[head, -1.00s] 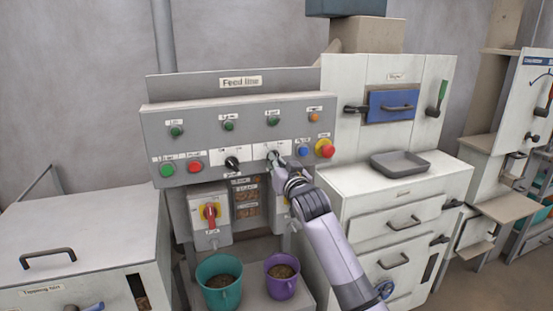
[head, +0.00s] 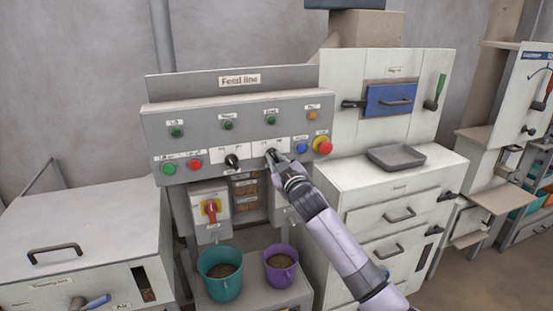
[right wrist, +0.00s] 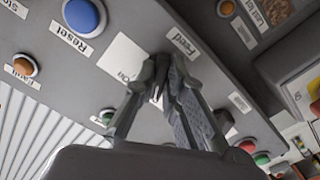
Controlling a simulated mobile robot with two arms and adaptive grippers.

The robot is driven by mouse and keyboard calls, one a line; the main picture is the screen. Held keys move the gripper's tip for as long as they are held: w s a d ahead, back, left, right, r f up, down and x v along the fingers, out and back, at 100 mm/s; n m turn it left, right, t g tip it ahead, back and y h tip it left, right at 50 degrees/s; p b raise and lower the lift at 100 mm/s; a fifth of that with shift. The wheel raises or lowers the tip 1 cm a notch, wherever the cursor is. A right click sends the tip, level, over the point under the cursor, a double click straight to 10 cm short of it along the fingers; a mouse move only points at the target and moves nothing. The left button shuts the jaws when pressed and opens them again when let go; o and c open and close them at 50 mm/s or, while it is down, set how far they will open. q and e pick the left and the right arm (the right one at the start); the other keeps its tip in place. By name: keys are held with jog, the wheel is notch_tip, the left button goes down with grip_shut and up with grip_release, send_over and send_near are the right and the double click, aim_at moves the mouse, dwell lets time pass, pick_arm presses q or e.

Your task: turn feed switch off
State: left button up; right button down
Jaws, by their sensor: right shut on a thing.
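The feed switch (right wrist: 158,92) is a dark knob on a white plate beside the "Feed" label in the right wrist view. My right gripper (right wrist: 164,68) is shut on this knob, its fingers hiding much of it. In the head view the right gripper (head: 273,156) is at the right-hand rotary switch of the grey "Feed line" panel (head: 200,117). The knob's exact pointing direction is hard to read. My left gripper is not in view.
A similar black rotary switch (head: 231,161) sits to the left. A blue Reset button (head: 302,147) and a red emergency button (head: 323,146) are close on the right. A red-handled isolator (head: 211,208) and teal (head: 220,285) and purple (head: 281,274) buckets are below.

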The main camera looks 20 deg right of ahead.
jog(key=shift+r, duration=0.1)
dwell(0.4)
jog(key=c, duration=1.7)
grip_release()
jog(key=shift+o, duration=0.2)
jog(key=s, duration=1.2)
jog(key=shift+d, duration=0.2)
